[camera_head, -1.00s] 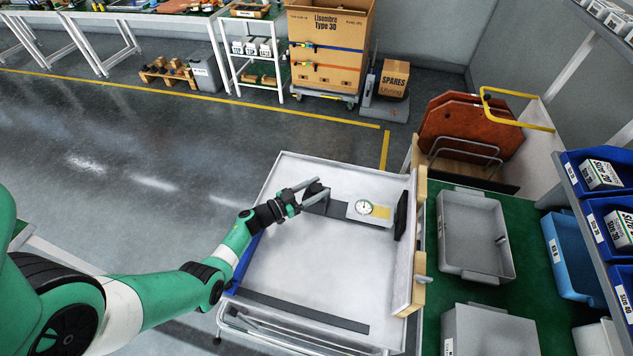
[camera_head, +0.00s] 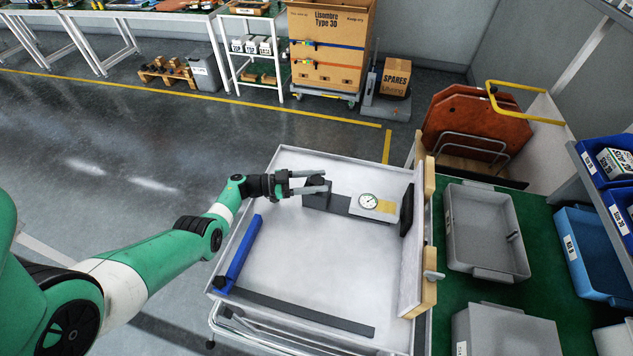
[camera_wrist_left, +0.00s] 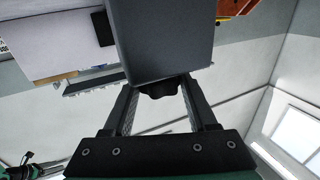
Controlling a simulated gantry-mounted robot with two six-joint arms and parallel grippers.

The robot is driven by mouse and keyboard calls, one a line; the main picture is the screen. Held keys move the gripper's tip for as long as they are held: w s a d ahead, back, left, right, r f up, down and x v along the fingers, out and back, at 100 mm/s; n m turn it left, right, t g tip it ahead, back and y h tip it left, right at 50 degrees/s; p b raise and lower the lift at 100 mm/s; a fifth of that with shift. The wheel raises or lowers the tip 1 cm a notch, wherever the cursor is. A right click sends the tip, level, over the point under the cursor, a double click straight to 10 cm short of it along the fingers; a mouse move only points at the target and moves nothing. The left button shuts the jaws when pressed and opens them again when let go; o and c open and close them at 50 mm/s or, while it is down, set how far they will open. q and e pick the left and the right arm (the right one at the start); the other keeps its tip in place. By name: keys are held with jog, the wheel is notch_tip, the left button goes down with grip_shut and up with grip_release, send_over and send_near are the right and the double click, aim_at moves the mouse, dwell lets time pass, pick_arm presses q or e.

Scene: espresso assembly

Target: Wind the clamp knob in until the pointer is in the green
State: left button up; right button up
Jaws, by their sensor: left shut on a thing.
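The clamp block (camera_head: 319,192) is a dark grey upright body at the left end of a dark rail on the white cart top. It also fills the upper middle of the left wrist view (camera_wrist_left: 162,38). The dark, lobed clamp knob (camera_wrist_left: 158,88) sticks out of the block. My left gripper (camera_head: 316,181) reaches it from the left and is shut on the knob, one finger on each side. The round white dial (camera_head: 368,201) stands on the same fixture, right of the block; its pointer is too small to read against a green zone. My right gripper is in no view.
The cart top (camera_head: 290,265) is mostly clear. A blue bar (camera_head: 239,254) lies along its left side and a dark strip (camera_head: 300,313) along its front. A grey tray (camera_head: 450,235) stands on the green bench at right.

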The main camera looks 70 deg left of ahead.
aim_at(317, 181)
pick_arm(q)
jog(key=shift+d, duration=0.1)
jog(key=o, duration=1.4)
jog(key=shift+c, duration=0.2)
notch_tip(317, 181, up, 4)
jog(key=p, duration=0.3)
jog(key=shift+f, duration=0.1)
jog(key=s+d+r+p, duration=0.9)
jog(key=d+p, duration=0.1)
jog(key=p, duration=0.3)
jog(key=shift+d, duration=0.3)
jog(key=shift+r, duration=0.1)
